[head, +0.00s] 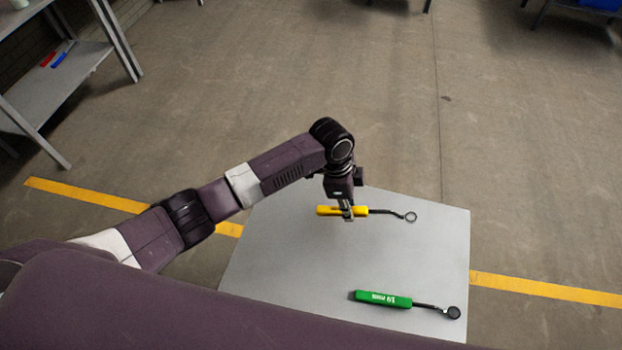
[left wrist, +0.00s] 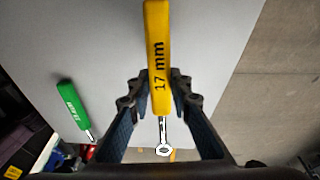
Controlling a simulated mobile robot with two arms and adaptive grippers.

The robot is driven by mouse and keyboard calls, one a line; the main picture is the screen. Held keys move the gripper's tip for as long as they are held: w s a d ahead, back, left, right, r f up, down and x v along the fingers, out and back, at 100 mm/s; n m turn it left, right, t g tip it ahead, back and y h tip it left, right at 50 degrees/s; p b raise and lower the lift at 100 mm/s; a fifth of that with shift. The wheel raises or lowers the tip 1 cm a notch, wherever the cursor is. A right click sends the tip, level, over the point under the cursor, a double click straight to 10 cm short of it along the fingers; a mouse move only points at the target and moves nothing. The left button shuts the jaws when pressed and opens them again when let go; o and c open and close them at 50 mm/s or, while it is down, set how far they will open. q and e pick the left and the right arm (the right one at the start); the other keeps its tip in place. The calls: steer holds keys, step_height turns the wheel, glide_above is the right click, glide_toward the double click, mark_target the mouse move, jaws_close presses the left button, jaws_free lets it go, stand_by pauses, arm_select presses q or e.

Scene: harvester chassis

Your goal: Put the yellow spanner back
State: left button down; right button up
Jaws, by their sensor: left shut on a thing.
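The yellow spanner (head: 328,210) has a yellow handle and a dark shaft with a ring end that points right in the head view. My left gripper (head: 347,212) is shut on its handle, over the far part of the pale grey table (head: 300,260). In the left wrist view the handle (left wrist: 157,40) reads "17 mm" and sits between the two fingers (left wrist: 159,88). It looks much larger there than the green spanner; how far it is above the tabletop is hard to tell. My right gripper is not in view.
A green spanner (head: 382,298) lies on the near right part of the table; it also shows in the left wrist view (left wrist: 72,105). A grey metal shelf (head: 60,85) with small red and blue items stands at upper left. A yellow floor line (head: 545,289) passes the table. Open floor lies beyond.

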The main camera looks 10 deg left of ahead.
arm_select(q)
step_height(320, 180, up, 3)
steer(key=m+y, duration=0.1)
steer(key=y, duration=0.1)
glide_above(311, 203)
steer(key=shift+s+r, duration=0.1)
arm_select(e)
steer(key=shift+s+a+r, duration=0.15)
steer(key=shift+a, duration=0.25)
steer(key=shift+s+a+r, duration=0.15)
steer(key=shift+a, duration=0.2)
arm_select(q)
steer(key=shift+p, duration=0.3)
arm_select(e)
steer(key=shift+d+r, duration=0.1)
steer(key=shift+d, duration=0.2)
arm_select(q)
steer(key=shift+f+b, duration=2.05)
steer(key=shift+f, duration=1.85)
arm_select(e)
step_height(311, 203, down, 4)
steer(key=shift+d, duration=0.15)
